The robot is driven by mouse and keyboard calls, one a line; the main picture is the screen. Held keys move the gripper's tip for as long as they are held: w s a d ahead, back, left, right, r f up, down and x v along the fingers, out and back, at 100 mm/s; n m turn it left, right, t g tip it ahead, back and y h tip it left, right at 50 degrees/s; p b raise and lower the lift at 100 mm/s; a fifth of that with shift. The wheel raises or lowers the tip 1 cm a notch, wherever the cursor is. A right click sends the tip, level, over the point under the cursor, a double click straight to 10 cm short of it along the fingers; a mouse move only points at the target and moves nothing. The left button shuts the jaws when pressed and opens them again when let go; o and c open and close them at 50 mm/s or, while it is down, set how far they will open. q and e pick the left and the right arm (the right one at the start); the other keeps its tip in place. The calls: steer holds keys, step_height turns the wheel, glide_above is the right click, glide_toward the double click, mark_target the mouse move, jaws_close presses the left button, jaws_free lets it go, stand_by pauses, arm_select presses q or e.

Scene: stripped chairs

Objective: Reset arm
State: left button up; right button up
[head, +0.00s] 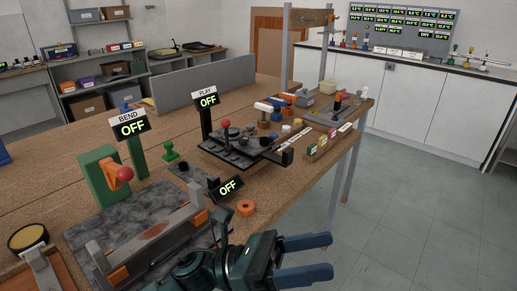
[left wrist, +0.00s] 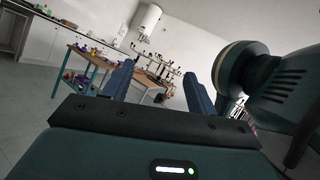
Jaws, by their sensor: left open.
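My left gripper (head: 331,256) is at the lower middle of the head view, past the front edge of the workbench (head: 285,185). Its two blue fingers are spread apart with nothing between them, and they point right over the floor. In the left wrist view the same open fingers (left wrist: 157,74) point into the room, with only background between them. The gripper touches nothing that I can see. My right gripper is in neither view.
The bench holds a green device with a red knob (head: 125,174), a dark machine (head: 237,145), several OFF signs, including a tilted one (head: 226,188), and an orange ring (head: 245,208). Clear floor (head: 410,215) lies at the right. White cabinets (head: 415,100) line the far wall.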

arm_select(q)
steer(key=w+a+f+n+t+y, duration=0.35)
steer(key=n+t, duration=0.25)
steer(key=n, duration=0.5)
steer(key=w+a+f+n+t+y, duration=0.2)
steer(key=a+f+n+t+y, duration=0.4)
steer(key=n, duration=0.5)
steer(key=w+a+f+n+t+y, duration=0.1)
steer(key=w+f+n+t, duration=0.15)
steer(key=n+t, duration=0.65)
steer(key=s+a+f+n+g+y, duration=0.3)
steer(key=s+a+f+n+y, duration=0.1)
steer(key=f+n, duration=0.4)
steer(key=s+a+f+n+g+y, duration=0.4)
steer(key=s+a+f+n, duration=0.3)
steer(key=f+n, duration=0.2)
step_height(320, 180, down, 2)
steer(key=shift+f+n+g, duration=0.1)
steer(key=shift+n+g, duration=0.2)
steer(key=shift+s+y, duration=0.15)
steer(key=shift+y, duration=0.1)
